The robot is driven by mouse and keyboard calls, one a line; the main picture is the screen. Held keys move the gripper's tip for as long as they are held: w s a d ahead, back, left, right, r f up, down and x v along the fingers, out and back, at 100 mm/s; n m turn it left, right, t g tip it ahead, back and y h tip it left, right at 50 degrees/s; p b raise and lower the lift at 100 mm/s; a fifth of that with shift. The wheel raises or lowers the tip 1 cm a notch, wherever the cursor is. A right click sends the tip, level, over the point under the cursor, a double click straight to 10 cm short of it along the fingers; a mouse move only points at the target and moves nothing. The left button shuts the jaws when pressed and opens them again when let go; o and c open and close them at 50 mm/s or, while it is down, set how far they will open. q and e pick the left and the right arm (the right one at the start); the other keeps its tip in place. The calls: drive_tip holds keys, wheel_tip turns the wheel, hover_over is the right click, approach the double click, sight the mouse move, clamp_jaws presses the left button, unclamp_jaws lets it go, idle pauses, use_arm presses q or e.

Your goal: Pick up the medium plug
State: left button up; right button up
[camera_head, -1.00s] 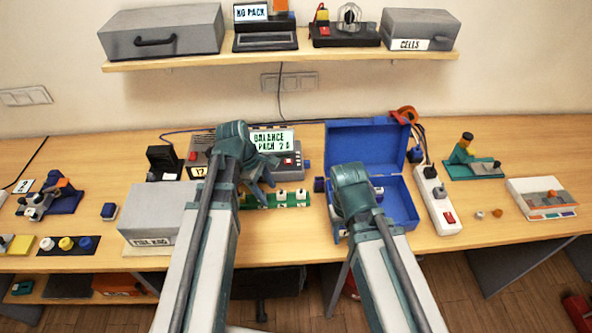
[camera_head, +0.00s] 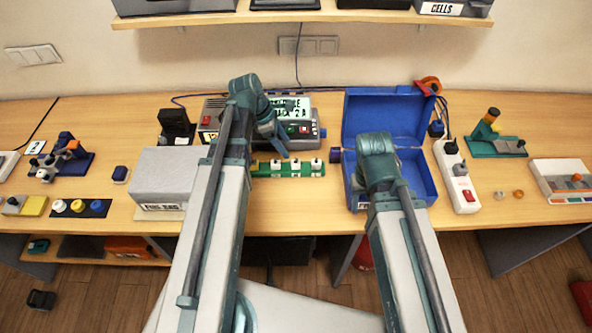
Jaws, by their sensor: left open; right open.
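A green strip (camera_head: 268,171) bears several small white-topped plugs (camera_head: 276,164) in a row on the table at the centre. Their sizes are hard to compare, so I cannot tell which is the medium plug. My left gripper (camera_head: 282,136) is open, in front of the grey display unit and just behind the strip, touching nothing that I can make out. My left arm covers the strip's left end. My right gripper (camera_head: 366,186) is over the front left of the open blue case; its fingers are mostly hidden behind its own wrist.
The grey display unit (camera_head: 311,132) stands behind the strip. A grey box (camera_head: 165,172) is left of my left arm. The open blue case (camera_head: 385,108) and a white power strip (camera_head: 456,176) are to the right. Bare table lies in front of the green strip.

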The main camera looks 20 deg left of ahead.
sight(295, 162)
use_arm(q)
drive_tip(key=b+x, duration=0.2)
drive_tip(key=x, duration=0.1)
drive_tip(key=shift+f, duration=0.3)
use_arm(e)
wheel_tip(295, 162, down, 3)
drive_tip(key=shift+f, duration=0.15)
use_arm(q)
drive_tip(key=shift+d+r, duration=0.1)
drive_tip(key=b+x, duration=0.4)
drive_tip(key=shift+s+f+b, duration=0.1)
drive_tip(key=shift+f+b, duration=0.2)
drive_tip(key=shift+f, duration=0.15)
use_arm(e)
wheel_tip(295, 162, down, 4)
drive_tip(key=shift+f, duration=0.2)
use_arm(q)
drive_tip(key=shift+d+f, duration=0.2)
drive_tip(key=shift+f, duration=0.05)
use_arm(e)
drive_tip(key=shift+f, duration=0.25)
use_arm(q)
drive_tip(key=shift+r, duration=0.1)
use_arm(e)
drive_tip(key=shift+r, duration=0.1)
use_arm(q)
clamp_jaws()
